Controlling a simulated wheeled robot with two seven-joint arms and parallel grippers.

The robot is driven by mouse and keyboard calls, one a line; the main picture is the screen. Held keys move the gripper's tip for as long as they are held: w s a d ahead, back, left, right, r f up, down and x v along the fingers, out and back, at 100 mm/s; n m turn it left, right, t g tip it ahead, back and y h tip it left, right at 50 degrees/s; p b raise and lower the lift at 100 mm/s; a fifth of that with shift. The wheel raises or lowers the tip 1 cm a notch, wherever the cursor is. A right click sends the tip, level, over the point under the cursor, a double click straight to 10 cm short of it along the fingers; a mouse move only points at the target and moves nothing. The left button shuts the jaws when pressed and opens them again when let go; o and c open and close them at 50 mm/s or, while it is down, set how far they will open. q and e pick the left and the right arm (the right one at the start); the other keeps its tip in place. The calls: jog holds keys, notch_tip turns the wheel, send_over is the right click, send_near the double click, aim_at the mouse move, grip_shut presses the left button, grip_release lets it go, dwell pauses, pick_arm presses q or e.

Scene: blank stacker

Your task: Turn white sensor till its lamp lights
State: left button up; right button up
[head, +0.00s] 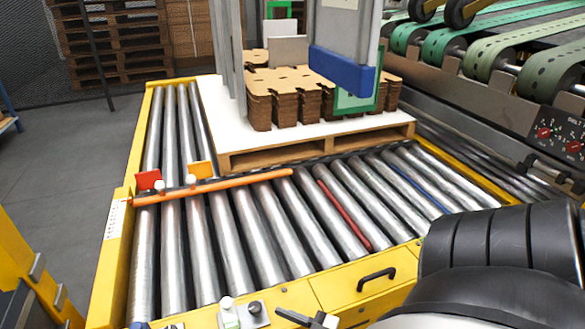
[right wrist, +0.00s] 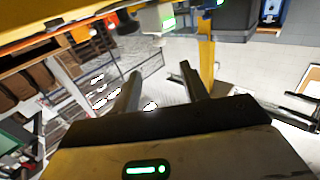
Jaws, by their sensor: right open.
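A white sensor (head: 228,313) with a rounded top and a greenish front stands at the bottom of the head view, on the yellow front frame. In the right wrist view, a white block with a bright green patch (right wrist: 158,18) at the top edge looks like the same part; I cannot tell whether the green is a lit lamp. My right gripper (head: 308,318) is to the right of the sensor, apart from it. Its two fingers are spread and empty in the right wrist view (right wrist: 160,84). My left gripper is not in view.
A grey box with a dark knob (head: 257,314) sits beside the sensor. Behind are the rollers (head: 265,240), an orange bar (head: 225,186) and a pallet (head: 270,158) with stacked brown blanks (head: 285,100). A black handle (head: 377,278) is on the yellow frame.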

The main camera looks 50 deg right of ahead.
jog(key=shift+v, duration=1.2)
